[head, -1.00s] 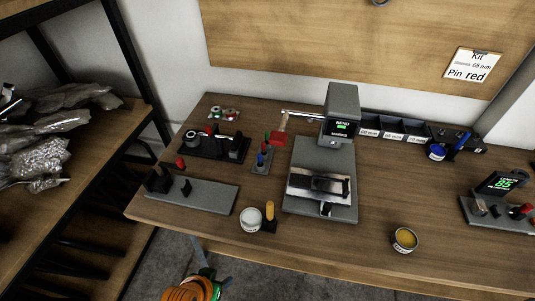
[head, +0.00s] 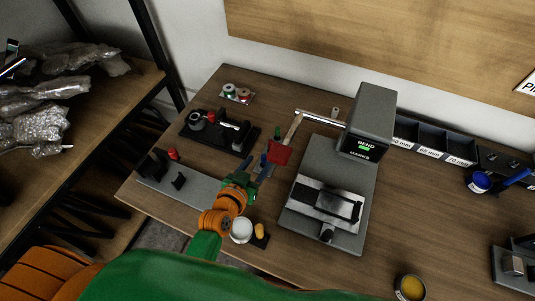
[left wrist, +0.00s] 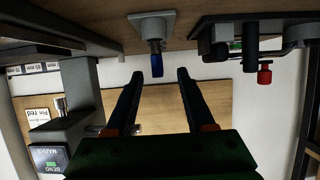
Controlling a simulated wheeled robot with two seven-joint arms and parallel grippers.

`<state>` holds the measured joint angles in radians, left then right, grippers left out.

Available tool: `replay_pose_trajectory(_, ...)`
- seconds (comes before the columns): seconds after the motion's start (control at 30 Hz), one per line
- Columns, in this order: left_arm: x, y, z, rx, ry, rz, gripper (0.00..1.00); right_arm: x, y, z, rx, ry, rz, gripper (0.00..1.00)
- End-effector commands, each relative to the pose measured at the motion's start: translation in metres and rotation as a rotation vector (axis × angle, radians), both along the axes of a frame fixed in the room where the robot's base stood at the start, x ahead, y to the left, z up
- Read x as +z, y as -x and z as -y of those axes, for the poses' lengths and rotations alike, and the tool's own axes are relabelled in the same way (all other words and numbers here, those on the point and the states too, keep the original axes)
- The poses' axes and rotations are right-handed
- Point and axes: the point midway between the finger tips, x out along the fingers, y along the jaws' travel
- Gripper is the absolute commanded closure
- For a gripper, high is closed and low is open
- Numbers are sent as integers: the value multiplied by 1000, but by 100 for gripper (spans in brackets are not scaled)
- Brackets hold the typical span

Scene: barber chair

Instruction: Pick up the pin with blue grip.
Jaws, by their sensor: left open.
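The pin with blue grip (head: 263,159) stands on a small grey stand near the middle left of the table, partly hidden by my left gripper in the head view. My left gripper (head: 257,169) is open and empty, its two fingers pointing at that pin. In the left wrist view, which looks upside down, the blue grip (left wrist: 157,66) shows between the two fingertips, with free space on both sides. The grey stand's base (left wrist: 152,24) is above it in that picture. A green-topped pin (head: 276,133) stands behind. My right gripper is in neither view.
A red piece with a wooden handle (head: 279,153) is close right of the pin. The grey bending press (head: 370,115) stands further right. A black fixture (head: 220,131) is to the left. A white round container (head: 241,230) and a yellow-gripped pin (head: 260,230) are near my wrist.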

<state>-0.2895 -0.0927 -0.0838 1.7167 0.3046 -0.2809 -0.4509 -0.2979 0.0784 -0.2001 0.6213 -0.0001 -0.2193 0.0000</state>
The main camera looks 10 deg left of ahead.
Motion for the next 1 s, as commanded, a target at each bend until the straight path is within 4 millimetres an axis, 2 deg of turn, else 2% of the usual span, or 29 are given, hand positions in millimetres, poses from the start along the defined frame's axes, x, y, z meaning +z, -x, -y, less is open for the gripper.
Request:
replay_pose_trajectory(0.2, -14, -36, 12, 1, 0, 1, 46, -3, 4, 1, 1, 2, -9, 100)
replay_pose_trajectory(0.47, -16, -43, 13, 0, 0, -2, 46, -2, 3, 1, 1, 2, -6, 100)
replay_pose_trajectory(0.57, -16, -42, 13, 0, 0, -2, 68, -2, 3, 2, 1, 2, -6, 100)
replay_pose_trajectory(0.67, -16, -42, 13, 0, 0, -2, 95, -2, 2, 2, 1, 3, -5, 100)
replay_pose_trajectory(0.7, -16, -42, 13, 0, 0, -2, 100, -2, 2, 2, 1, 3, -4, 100)
replay_pose_trajectory(1.0, -16, -42, 13, 0, 0, -2, 100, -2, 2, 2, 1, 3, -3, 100)
